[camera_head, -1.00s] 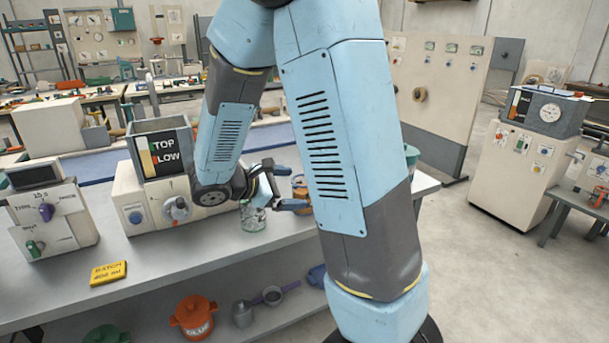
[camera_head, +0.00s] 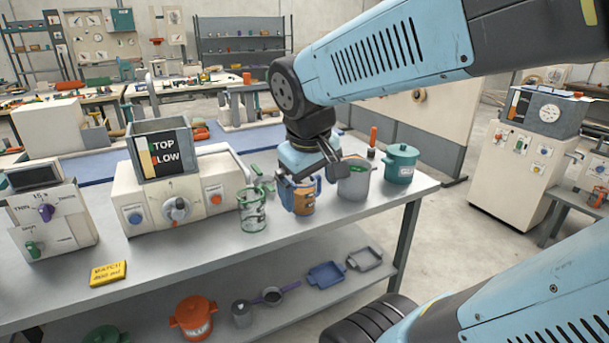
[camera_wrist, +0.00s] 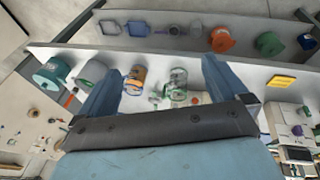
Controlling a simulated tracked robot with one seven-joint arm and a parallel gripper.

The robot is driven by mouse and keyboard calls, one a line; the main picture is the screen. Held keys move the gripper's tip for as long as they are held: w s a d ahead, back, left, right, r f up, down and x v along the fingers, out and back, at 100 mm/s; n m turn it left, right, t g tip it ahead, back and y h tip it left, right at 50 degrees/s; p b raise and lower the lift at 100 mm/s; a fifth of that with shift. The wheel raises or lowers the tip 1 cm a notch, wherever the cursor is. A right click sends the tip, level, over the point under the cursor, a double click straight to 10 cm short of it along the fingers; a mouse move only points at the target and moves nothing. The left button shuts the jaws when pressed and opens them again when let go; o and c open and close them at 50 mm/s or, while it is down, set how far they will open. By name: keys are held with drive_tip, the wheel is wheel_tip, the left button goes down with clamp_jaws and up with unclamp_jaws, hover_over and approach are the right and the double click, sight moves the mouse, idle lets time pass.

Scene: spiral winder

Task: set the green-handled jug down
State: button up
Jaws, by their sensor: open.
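The green-handled jug (camera_head: 253,214) is clear with dark markings and stands upright on the grey bench, just right of the machine with the TOP/LOW panel. Its green handle is on the upper right side. In the wrist view the green-handled jug (camera_wrist: 178,88) and the amber jug (camera_wrist: 135,76) both show between my spread fingers (camera_wrist: 162,72).
A grey pot (camera_head: 354,184) and a teal lidded pot (camera_head: 401,166) stand to the right on the bench. The TOP/LOW machine (camera_head: 178,205) is left of the jug. A yellow sign (camera_head: 108,273) lies near the front edge. A lower shelf holds pots and trays.

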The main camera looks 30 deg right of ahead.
drive_tip(key=r+t, duration=0.1)
drive_tip(key=s+a+r+m+y, duration=0.1)
drive_tip(key=s+a+r+m+t+y, duration=0.1)
drive_tip(key=shift+a+r+t, duration=0.15)
drive_tip(key=shift+r+t, duration=0.1)
drive_tip(key=shift+t, duration=0.05)
